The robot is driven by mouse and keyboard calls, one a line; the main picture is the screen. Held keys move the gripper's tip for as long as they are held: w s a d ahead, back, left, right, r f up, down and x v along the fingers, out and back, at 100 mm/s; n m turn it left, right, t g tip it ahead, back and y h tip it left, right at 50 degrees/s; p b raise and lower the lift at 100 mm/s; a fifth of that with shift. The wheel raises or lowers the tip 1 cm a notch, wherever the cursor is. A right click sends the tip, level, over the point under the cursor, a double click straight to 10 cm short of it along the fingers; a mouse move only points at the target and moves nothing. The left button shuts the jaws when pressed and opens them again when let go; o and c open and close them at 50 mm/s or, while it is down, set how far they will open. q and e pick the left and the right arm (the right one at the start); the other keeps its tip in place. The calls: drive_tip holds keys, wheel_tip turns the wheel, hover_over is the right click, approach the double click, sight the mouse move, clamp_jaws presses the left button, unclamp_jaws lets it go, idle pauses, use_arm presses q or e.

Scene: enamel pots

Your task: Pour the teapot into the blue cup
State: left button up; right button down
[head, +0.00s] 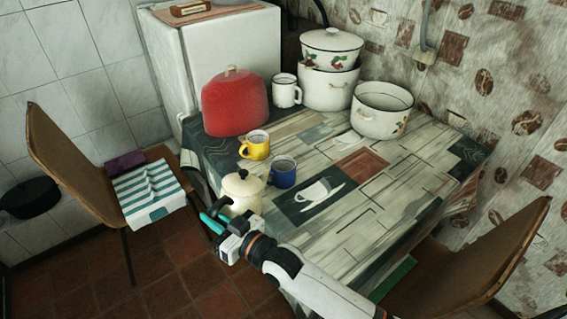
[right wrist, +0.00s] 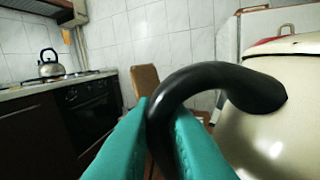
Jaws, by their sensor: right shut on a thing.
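The cream enamel teapot (head: 240,192) with a black knob is upright at the near left edge of the table in the head view. I cannot tell whether its base touches the table. The blue cup (head: 284,176) stands just right of and behind it, apart from my gripper. My right gripper (head: 208,217) is shut on the teapot's handle. In the right wrist view its teal fingers (right wrist: 160,125) are on both sides of the black curved handle (right wrist: 205,78), and the teapot's cream body (right wrist: 285,115) fills the right side. My left gripper is not in view.
A yellow cup (head: 254,149) stands behind the blue cup. A red tea cozy (head: 235,104), a white mug (head: 286,92), stacked pots (head: 329,82) and an open pot (head: 381,115) stand farther back. The table's right middle (head: 400,180) is clear. Chairs (head: 75,160) flank the table.

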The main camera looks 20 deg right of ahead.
sight(219, 206)
drive_tip(key=shift+w+d+r+m, duration=0.2)
drive_tip(key=shift+d+r+m, duration=0.1)
drive_tip(key=shift+r, duration=0.2)
drive_tip(key=shift+w+d+r+m, duration=0.2)
drive_tip(key=shift+r+m, duration=0.1)
drive_tip(key=shift+r, duration=0.15)
drive_tip(key=shift+w+d+r+p, duration=0.25)
drive_tip(key=shift+r+p, duration=0.1)
drive_tip(key=shift+r, duration=0.1)
drive_tip(key=shift+w+d+r+m, duration=0.3)
drive_tip(key=shift+d+r+m, duration=0.1)
drive_tip(key=shift+r+m, duration=0.35)
drive_tip(key=shift+w+d+r+m+p, duration=0.3)
drive_tip(key=shift+d+r+m, duration=0.1)
drive_tip(key=shift+r, duration=0.15)
drive_tip(key=shift+w+d+r+m+p, duration=0.3)
drive_tip(key=shift+d+r, duration=0.1)
drive_tip(key=shift+r, duration=0.15)
idle(1.5)
